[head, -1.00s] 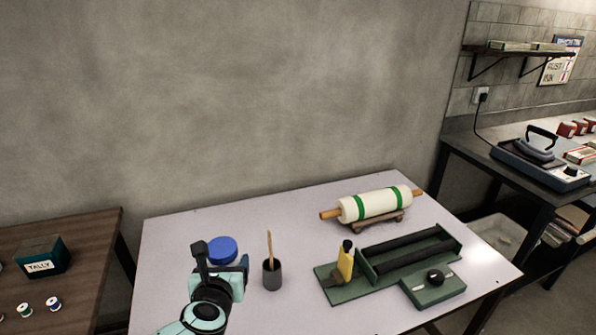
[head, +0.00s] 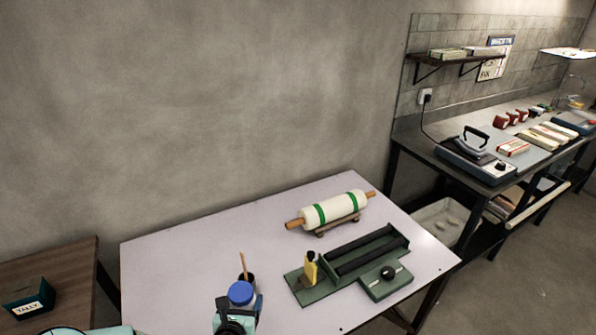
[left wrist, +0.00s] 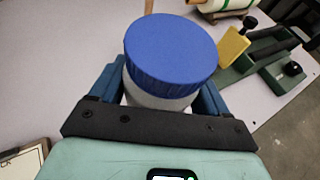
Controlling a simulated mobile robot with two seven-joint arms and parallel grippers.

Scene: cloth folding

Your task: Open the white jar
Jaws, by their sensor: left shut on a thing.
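The white jar (left wrist: 155,101) with its ribbed blue lid (left wrist: 171,52) stands between the blue fingers of my left gripper (left wrist: 160,95) in the left wrist view. The gripper is shut on the jar's white body, below the lid. The lid is on the jar. In the head view the blue lid (head: 241,292) shows above my left gripper (head: 239,314) near the table's front left part, and the white body is mostly hidden. My right gripper is in neither view.
The table's left part (head: 165,262) is clear.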

